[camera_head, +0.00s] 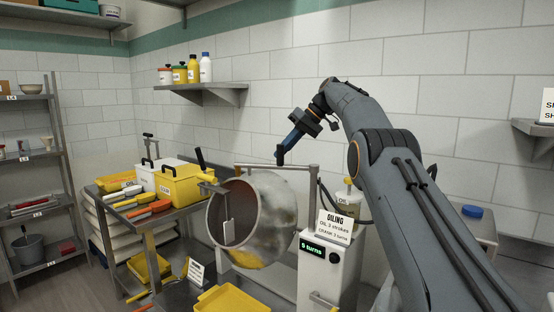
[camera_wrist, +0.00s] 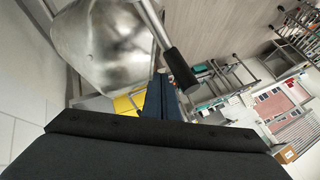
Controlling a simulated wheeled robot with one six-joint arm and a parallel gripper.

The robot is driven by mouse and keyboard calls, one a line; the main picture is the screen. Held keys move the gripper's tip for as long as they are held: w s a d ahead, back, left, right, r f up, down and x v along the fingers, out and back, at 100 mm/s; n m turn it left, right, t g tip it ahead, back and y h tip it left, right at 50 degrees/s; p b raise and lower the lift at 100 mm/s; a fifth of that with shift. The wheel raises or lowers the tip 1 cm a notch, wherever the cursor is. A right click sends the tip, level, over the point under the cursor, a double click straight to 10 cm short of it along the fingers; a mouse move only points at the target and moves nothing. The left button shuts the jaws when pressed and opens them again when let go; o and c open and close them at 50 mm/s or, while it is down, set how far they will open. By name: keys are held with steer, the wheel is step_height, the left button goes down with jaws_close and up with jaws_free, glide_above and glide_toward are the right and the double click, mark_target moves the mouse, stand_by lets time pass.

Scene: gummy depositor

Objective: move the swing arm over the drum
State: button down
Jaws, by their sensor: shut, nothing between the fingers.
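The metal drum (camera_head: 270,215) is tilted, its round open mouth facing front left; its shiny shell also shows in the wrist view (camera_wrist: 95,45). A thin metal bar (camera_head: 270,166), which may be the swing arm, runs above the drum from an upright at its right. In the wrist view, a metal rod with a black grip (camera_wrist: 180,68) crosses in front of the drum; I cannot tell whether it is that same bar. My gripper (camera_head: 280,156) is shut and empty, pointing down above the drum, close to the bar. Contact cannot be made out.
An oil bottle (camera_head: 348,198) and an oiling sign (camera_head: 336,227) stand right of the drum on a white cabinet with a turns display. A yellow box (camera_head: 186,187) and tools crowd the left table. A yellow tray (camera_head: 232,299) lies below. A bottle shelf (camera_head: 205,87) hangs behind.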

steer(key=p+v, duration=0.3)
steer(key=p, duration=0.3)
steer(key=shift+s+d+r, duration=0.1)
steer(key=shift+r, duration=0.15)
steer(key=shift+d, duration=0.1)
